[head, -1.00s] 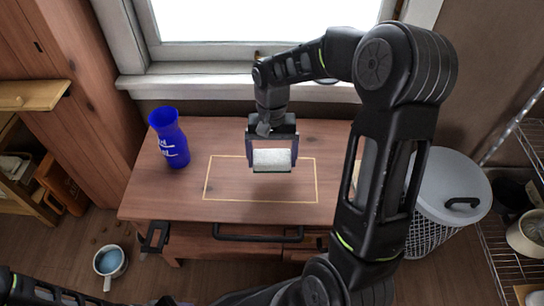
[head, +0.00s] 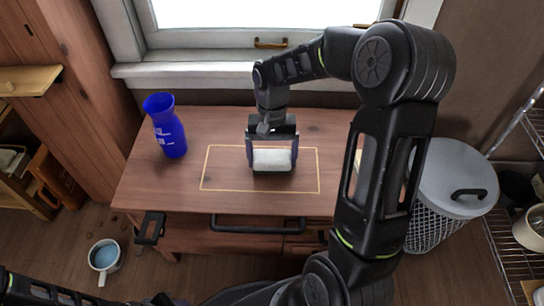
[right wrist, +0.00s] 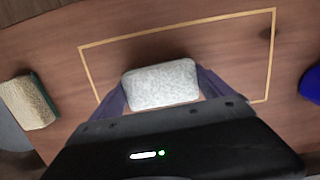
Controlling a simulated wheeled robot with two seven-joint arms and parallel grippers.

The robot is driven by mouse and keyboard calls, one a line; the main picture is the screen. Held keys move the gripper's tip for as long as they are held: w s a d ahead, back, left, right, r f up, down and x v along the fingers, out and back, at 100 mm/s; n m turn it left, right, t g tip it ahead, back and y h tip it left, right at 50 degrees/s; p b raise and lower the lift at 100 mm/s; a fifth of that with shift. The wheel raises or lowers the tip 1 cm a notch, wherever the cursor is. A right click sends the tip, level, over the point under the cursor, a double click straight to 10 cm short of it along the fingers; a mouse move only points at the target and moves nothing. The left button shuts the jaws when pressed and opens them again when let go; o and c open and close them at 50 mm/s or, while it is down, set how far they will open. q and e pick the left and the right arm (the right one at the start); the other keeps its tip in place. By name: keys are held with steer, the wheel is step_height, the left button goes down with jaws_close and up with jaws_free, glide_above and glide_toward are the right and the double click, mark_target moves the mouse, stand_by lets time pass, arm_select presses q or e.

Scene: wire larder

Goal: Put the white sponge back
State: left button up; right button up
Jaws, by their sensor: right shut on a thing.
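The white sponge (head: 271,160) is a pale, speckled block between the fingers of my right gripper (head: 271,153). In the right wrist view the sponge (right wrist: 161,84) lies crosswise between the two purple-grey fingers, with the right gripper (right wrist: 160,92) shut on it. It is over the inside of the thin yellow rectangle (head: 203,168) marked on the wooden table (head: 150,200), near its far side in the head view. It is at or just above the tabletop; I cannot tell if it touches. My left gripper is not in view.
A blue vase (head: 166,126) stands left of the rectangle. A yellow and green sponge (right wrist: 29,101) lies outside it, mostly hidden by my arm in the head view. A lidded wire basket (head: 452,180) stands right of the table. A mug (head: 105,256) is on the floor.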

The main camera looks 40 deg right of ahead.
mark_target(272, 156)
steer(key=shift+f, duration=0.65)
stand_by(0.5)
steer(key=o, duration=1.1)
steer(key=shift+c, duration=0.2)
steer(key=r, duration=0.2)
steer(key=r+p, duration=0.1)
steer(key=r, duration=0.1)
steer(key=r+p, duration=0.1)
steer(key=r, duration=0.1)
steer(key=shift+w+d+r, duration=0.25)
steer(key=shift+w+r, duration=0.05)
steer(key=shift+w, duration=0.1)
steer(key=shift+w+d+r, duration=0.1)
steer(key=shift+r, duration=0.45)
steer(key=shift+r+p, duration=0.1)
steer(key=shift+p, duration=0.25)
